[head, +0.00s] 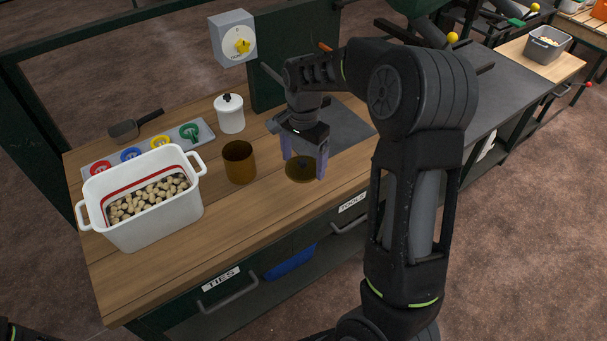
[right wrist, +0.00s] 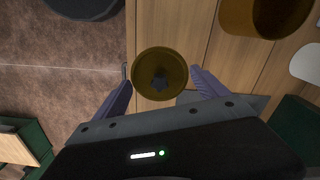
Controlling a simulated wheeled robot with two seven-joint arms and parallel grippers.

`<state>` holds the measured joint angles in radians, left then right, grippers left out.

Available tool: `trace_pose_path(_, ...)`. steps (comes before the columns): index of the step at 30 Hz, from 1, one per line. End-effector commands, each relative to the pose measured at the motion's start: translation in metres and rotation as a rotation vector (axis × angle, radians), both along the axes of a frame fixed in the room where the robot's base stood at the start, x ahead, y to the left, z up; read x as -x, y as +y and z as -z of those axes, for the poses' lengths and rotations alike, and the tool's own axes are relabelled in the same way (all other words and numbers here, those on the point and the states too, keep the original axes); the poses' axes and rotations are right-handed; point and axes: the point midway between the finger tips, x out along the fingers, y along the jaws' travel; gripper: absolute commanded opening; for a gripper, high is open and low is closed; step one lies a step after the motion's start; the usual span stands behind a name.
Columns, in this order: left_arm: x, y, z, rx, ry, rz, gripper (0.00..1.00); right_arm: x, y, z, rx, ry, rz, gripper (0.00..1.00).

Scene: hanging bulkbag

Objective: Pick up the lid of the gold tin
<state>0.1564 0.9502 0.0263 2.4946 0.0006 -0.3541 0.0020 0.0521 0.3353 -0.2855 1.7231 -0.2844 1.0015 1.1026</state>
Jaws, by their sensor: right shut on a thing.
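The gold tin (head: 239,162) stands upright and open-topped on the wooden bench, and part of it shows at the top right of the right wrist view (right wrist: 262,14). Its round gold lid (head: 301,173), with a dark knob in the middle, is apart from the tin, to its right. My right gripper (head: 304,168) points down with its two fingers on opposite sides of the lid's rim, shut on it. The right wrist view shows the lid (right wrist: 160,62) flat between the fingertips (right wrist: 161,80). Its exact height above the bench is hard to tell. My left gripper is not in view.
A white tub of nut-like pieces (head: 157,220) stands at the left of the bench.

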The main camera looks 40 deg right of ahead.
Motion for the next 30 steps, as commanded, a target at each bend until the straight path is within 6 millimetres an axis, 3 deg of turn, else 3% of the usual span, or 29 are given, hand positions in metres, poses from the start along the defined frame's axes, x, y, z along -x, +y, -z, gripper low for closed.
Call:
trace_pose_path(6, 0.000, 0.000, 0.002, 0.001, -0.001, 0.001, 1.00, 0.000, 0.000, -0.023, 0.001, -0.001, 0.001, 0.45)
trace_pose_path(25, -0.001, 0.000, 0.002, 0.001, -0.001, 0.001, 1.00, 0.000, 0.000, -0.024, 0.000, 0.001, 0.001, 0.45)
trace_pose_path(30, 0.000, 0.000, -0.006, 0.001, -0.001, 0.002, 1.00, 0.002, -0.004, -0.030, -0.001, 0.004, 0.009, 0.45)
